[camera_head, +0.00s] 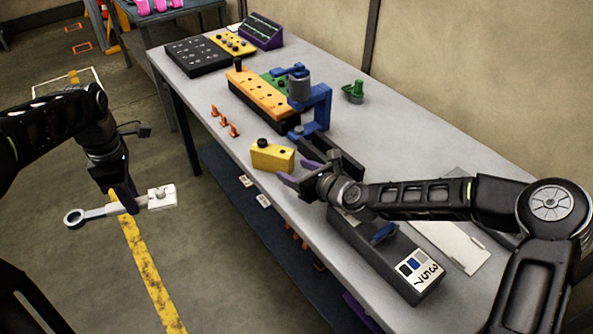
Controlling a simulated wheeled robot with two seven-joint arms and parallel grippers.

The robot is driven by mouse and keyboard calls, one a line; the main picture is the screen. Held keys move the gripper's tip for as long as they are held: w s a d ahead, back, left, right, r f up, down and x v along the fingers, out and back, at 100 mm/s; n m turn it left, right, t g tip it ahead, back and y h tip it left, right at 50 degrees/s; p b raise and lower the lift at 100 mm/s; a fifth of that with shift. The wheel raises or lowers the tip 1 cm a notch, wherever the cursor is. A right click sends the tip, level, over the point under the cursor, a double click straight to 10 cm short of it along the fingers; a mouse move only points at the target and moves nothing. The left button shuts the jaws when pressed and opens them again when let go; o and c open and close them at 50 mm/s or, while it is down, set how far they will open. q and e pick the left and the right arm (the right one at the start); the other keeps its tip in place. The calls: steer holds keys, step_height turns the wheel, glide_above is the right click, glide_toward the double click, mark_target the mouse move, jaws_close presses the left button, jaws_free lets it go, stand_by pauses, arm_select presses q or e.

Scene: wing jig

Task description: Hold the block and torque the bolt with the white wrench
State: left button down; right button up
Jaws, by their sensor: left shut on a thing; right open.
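A yellow block (272,158) with a dark bolt (262,143) on its top stands near the table's front edge. My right gripper (299,174) is open, with its purple-tipped fingers just right of the block; I cannot tell whether they touch it. My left gripper (130,200) is shut on the wrench (98,212), off the table's front side above the floor. The wrench has a ring end at the left and a white square piece (162,197) at the right. The fingers hide part of its handle.
Behind the block are an orange block (262,92) with holes and a blue clamp-like stand (322,110). A green part (354,91) lies further back. A grey box (395,262) sits below my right arm. Small orange pegs (224,121) line the front edge.

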steer(key=shift+o, duration=0.5)
steer(key=shift+s+d, duration=0.1)
steer(key=v, duration=1)
steer(key=shift+s+d+r, duration=0.15)
steer(key=shift+s+d, duration=0.05)
steer(key=shift+d, duration=0.05)
steer(key=shift+s+d+r, duration=0.2)
steer(key=shift+s, duration=0.3)
